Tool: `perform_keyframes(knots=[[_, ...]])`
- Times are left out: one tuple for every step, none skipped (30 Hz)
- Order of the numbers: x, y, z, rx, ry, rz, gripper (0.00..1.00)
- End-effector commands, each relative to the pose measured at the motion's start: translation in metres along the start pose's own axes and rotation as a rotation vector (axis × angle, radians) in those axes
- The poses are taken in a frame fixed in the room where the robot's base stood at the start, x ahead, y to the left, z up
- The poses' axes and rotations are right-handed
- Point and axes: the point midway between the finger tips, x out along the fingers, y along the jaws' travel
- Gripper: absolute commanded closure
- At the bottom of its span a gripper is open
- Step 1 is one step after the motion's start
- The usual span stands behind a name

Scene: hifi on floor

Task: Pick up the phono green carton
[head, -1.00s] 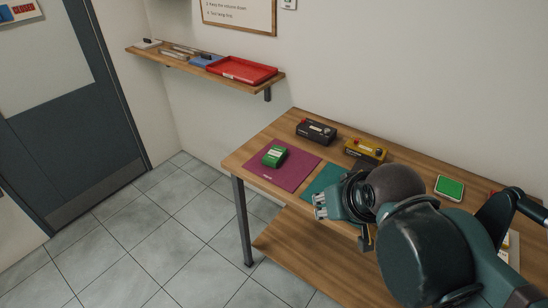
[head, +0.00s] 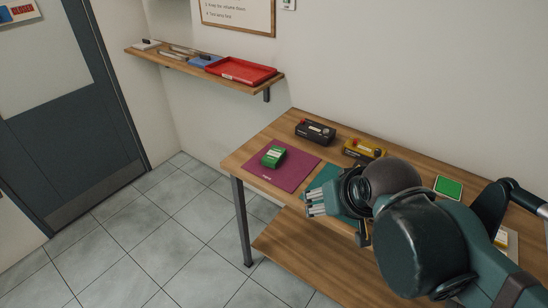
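A small green carton (head: 273,156) with a white label lies on the purple mat (head: 290,180) at the left end of the wooden table; its lettering is too small to read. My gripper (head: 315,203) is to the right of and nearer than the carton, at the table's front side, apart from it. Its pale fingers point left. I cannot tell how far apart the fingers are, and no object shows between them.
A black box (head: 315,131) and a yellow box (head: 363,148) stand behind the mats. A teal mat (head: 325,177) is partly hidden by my arm. A green-topped white item (head: 448,187) lies at right. A shelf with a red tray (head: 240,70) hangs on the wall.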

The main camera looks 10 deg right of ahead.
Motion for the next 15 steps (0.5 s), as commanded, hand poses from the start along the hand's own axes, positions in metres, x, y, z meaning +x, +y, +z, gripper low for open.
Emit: perform_keyframes(knots=[[-0.001, -0.001, -0.006, 0.004, -0.003, 0.000, 0.43], [0.000, -0.001, -0.009, 0.007, -0.006, 0.001, 0.43], [0.000, -0.001, -0.013, 0.013, -0.009, 0.001, 0.43], [0.001, -0.001, -0.017, 0.018, -0.012, 0.002, 0.43], [0.001, -0.002, -0.020, 0.022, -0.016, 0.003, 0.43], [0.002, -0.002, -0.025, 0.028, -0.021, 0.004, 0.43], [0.002, -0.002, -0.030, 0.034, -0.025, 0.005, 0.43], [0.003, -0.003, -0.034, 0.039, -0.029, 0.006, 0.43], [0.004, -0.003, -0.040, 0.046, -0.034, 0.008, 0.43], [0.005, -0.003, -0.044, 0.052, -0.038, 0.010, 0.43], [0.006, -0.004, -0.048, 0.058, -0.042, 0.011, 0.43], [0.007, -0.004, -0.054, 0.065, -0.047, 0.013, 0.43], [0.009, -0.004, -0.058, 0.070, -0.052, 0.015, 0.43], [0.010, -0.005, -0.062, 0.076, -0.056, 0.016, 0.43], [0.012, -0.006, -0.067, 0.084, -0.061, 0.018, 0.43]])
